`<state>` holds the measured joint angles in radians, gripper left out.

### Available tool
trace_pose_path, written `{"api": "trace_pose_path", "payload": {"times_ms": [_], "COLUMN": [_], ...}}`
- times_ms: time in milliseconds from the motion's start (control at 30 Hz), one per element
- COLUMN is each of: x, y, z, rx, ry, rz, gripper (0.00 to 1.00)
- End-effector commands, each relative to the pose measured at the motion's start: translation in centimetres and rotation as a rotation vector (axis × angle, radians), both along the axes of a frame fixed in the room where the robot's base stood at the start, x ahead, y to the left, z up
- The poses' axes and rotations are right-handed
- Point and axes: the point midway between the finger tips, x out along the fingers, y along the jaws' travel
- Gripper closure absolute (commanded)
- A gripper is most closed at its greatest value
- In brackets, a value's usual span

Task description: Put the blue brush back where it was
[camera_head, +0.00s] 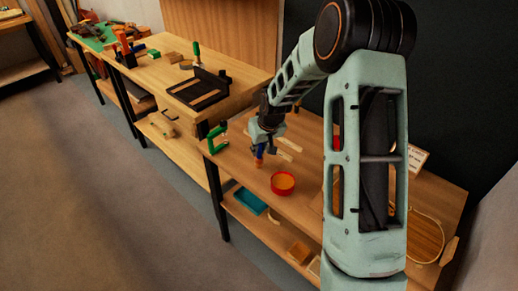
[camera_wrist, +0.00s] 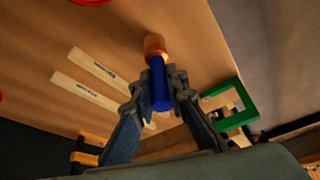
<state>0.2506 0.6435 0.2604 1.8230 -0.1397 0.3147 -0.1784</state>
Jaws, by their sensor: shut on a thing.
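The blue brush (camera_wrist: 160,88) has a blue handle and an orange-brown end. My gripper (camera_wrist: 158,82) is shut on its handle in the wrist view, and the orange-brown end points away from the wrist. In the head view the brush (camera_head: 260,152) hangs below my gripper (camera_head: 262,143), over the near bench (camera_head: 240,172). I cannot tell whether its lower end touches the bench top. The spot where the brush was is not clear from these frames.
A red round dish (camera_head: 283,184) with orange contents stands right of the brush. A green clamp (camera_head: 216,138) sits at the bench's left edge; it also shows in the wrist view (camera_wrist: 236,116). Two pale labelled strips (camera_wrist: 90,80) lie nearby. Bench top around the dish is clear.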

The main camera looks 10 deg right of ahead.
Motion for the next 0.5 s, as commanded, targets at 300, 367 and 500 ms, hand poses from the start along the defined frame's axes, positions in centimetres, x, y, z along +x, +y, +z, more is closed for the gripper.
{"api": "trace_pose_path", "payload": {"times_ms": [300, 367, 500], "x": [-0.01, -0.02, -0.03], "y": [0.02, 0.02, 0.02], "z": [-0.32, -0.28, -0.28], "rx": [0.0, 0.0, 0.0], "ry": [0.0, 0.0, 0.0], "rz": [0.0, 0.001, 0.001], "gripper": [0.84, 0.77, 0.7]}}
